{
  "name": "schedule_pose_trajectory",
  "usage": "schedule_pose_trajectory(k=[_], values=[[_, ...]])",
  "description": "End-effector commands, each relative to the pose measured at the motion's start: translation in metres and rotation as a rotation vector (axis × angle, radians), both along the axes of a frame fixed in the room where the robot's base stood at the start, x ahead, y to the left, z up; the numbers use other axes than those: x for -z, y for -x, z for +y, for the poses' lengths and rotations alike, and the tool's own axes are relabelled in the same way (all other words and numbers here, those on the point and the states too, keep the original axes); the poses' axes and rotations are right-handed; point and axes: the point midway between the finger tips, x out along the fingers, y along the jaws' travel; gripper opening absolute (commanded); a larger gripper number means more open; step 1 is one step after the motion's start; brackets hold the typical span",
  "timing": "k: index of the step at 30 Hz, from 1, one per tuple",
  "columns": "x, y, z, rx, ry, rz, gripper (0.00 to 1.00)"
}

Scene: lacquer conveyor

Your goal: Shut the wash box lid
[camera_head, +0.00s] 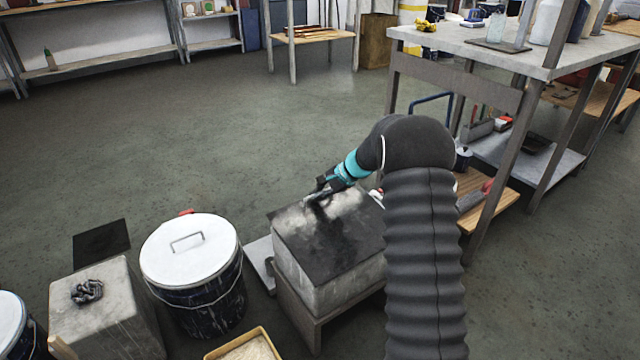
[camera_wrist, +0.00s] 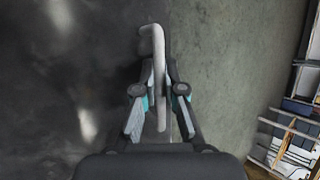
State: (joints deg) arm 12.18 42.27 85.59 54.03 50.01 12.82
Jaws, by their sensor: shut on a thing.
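The wash box (camera_head: 335,289) is a grey box on a low stand in the lower middle of the head view. Its dark, pale-streaked lid (camera_head: 330,245) lies across the top and looks flat; I cannot tell whether a small gap is left under it. My gripper (camera_head: 316,196) is at the lid's far left part, partly hidden by its own wrist. In the wrist view my gripper (camera_wrist: 157,70) is shut on a pale bar handle (camera_wrist: 152,38) at the lid's edge. The dark lid (camera_wrist: 70,80) fills the left of that view.
A white-lidded bucket (camera_head: 190,250) stands left of the box, beside a stone block (camera_head: 110,325). A yellow-rimmed tray (camera_head: 245,345) is at the front. A workbench (camera_head: 500,53) with shelves stands at right. The floor (camera_head: 200,130) beyond the box is clear.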

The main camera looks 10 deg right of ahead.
Motion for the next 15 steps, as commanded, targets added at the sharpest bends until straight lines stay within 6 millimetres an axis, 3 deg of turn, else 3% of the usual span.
schedule_pose_trajectory(k=[6,15], values=[[0.027,-0.002,0.003,0.001,0.024,0.061,0.00],[0.043,-0.003,0.004,0.001,0.023,0.059,0.00]])
